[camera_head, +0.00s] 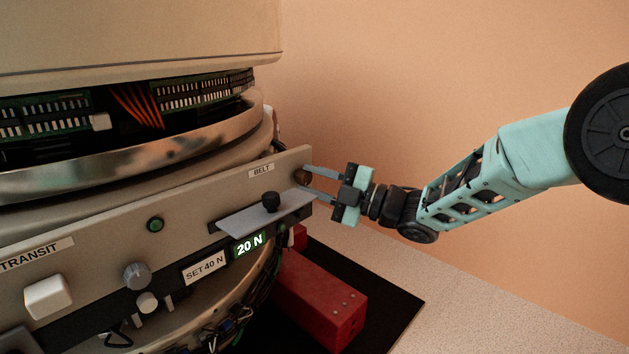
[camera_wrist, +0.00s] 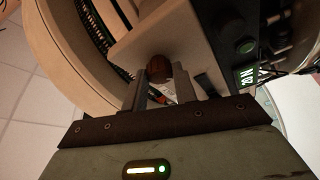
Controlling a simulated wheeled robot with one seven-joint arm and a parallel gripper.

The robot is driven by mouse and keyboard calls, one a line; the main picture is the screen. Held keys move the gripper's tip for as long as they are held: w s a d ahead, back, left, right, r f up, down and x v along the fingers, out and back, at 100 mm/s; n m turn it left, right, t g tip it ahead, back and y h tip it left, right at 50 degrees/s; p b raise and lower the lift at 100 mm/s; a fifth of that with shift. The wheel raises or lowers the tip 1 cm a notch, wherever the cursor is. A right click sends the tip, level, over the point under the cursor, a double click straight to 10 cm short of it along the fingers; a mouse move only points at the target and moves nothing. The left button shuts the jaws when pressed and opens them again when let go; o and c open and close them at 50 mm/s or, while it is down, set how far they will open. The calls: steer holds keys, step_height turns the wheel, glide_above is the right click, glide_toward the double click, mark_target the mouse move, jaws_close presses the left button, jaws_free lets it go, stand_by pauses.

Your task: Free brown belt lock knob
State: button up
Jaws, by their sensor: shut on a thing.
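The brown belt lock knob (camera_head: 301,176) sits near the right end of the grey panel, below the BELT label (camera_head: 261,170). My gripper (camera_head: 308,179) reaches it from the right, with its fingers on either side of the knob, shut on it. In the wrist view the round brown knob (camera_wrist: 159,68) shows at the tips of the fingers (camera_wrist: 164,84). The exact contact is partly hidden by the fingers.
A grey shelf-like lever with a black knob (camera_head: 270,202) juts out just left of my gripper. A lit display (camera_head: 250,244) reads 20 N, beside a SET 40 N label (camera_head: 205,267). A red block (camera_head: 318,302) lies below on a black mat. Space to the right is open.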

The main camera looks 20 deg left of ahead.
steer(key=n+h, duration=0.1)
steer(key=n, duration=0.3)
steer(key=shift+r+n+g+h+p, duration=0.15)
steer(key=shift+n+g+h+p, duration=0.15)
steer(key=shift+h, duration=0.1)
steer(key=shift+d+n+h, duration=0.1)
steer(key=shift+n+h, duration=0.5)
steer(key=shift+n, duration=0.7)
steer(key=o, duration=1)
steer(key=shift+r, duration=0.1)
steer(key=shift+s+d+r+p, duration=0.1)
steer(key=shift+d+r+p, duration=0.2)
steer(key=shift+d+p, duration=1.7)
steer(key=shift+w+d+r+p, duration=0.15)
steer(key=shift+d+r, duration=0.1)
steer(key=shift+d, duration=3.5)
steer(key=shift+s+d+r+p, duration=0.25)
steer(key=shift+d+p, duration=0.8)
steer(key=shift+d, duration=1.85)
steer(key=shift+w, duration=0.1)
